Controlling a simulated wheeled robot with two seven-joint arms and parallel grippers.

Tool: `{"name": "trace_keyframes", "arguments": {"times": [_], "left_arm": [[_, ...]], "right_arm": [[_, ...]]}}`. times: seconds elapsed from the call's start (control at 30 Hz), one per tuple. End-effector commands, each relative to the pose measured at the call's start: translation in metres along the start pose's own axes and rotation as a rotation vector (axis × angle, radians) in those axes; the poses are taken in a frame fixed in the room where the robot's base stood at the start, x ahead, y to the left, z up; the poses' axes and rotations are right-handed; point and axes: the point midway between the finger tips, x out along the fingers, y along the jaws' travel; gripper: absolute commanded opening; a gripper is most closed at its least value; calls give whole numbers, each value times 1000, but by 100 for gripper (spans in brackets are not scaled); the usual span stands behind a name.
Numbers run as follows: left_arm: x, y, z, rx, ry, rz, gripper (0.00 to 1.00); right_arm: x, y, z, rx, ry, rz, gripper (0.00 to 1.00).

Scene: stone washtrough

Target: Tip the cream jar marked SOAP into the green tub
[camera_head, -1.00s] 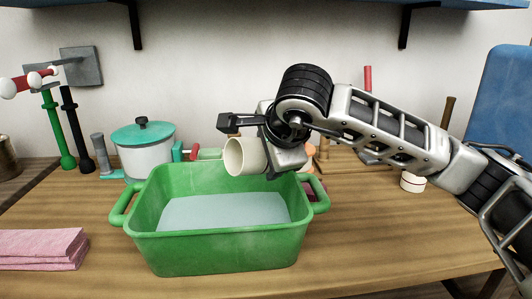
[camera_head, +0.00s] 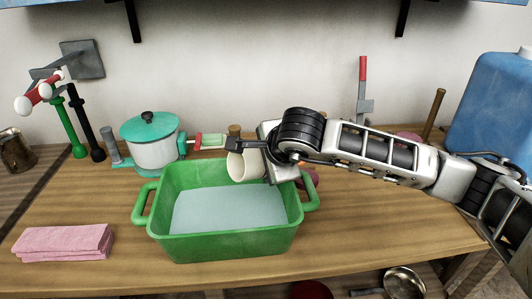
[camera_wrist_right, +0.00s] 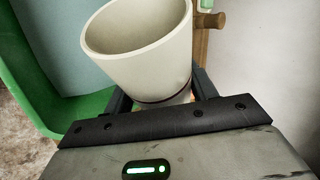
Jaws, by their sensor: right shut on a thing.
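No SOAP lettering shows on the side I see. The tub stands on the wooden counter and holds a pale blue layer (camera_head: 228,209). My right gripper (camera_head: 250,153) is shut around the jar. Nothing can be seen pouring from the jar. My left gripper is not in view.
A white pot with a teal lid (camera_head: 150,127) stands behind the tub at left. A folded pink cloth (camera_head: 63,241) lies at front left. Red-handled taps (camera_head: 40,92) are at far left. A blue container (camera_head: 492,105) stands at right.

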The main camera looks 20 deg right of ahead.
Motion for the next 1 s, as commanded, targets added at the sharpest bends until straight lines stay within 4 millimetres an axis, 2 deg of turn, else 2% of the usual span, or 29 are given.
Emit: {"name": "trace_keyframes", "arguments": {"times": [0.2, 0.27, 0.37, 0.73, 0.93, 1.0], "left_arm": [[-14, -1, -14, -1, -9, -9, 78], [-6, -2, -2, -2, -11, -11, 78], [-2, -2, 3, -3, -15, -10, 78], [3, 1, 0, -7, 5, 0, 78], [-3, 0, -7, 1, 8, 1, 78], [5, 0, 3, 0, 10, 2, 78]], "right_arm": [[-11, -10, -3, 112, -112, 47, 29], [-4, -5, -2, 149, -153, 61, 29], [-6, -7, -2, 198, -206, 79, 29], [-9, -8, 1, 242, -262, 100, 29], [-14, -13, -2, 367, -386, 152, 29], [-10, -10, -1, 402, -429, 165, 29]]}}
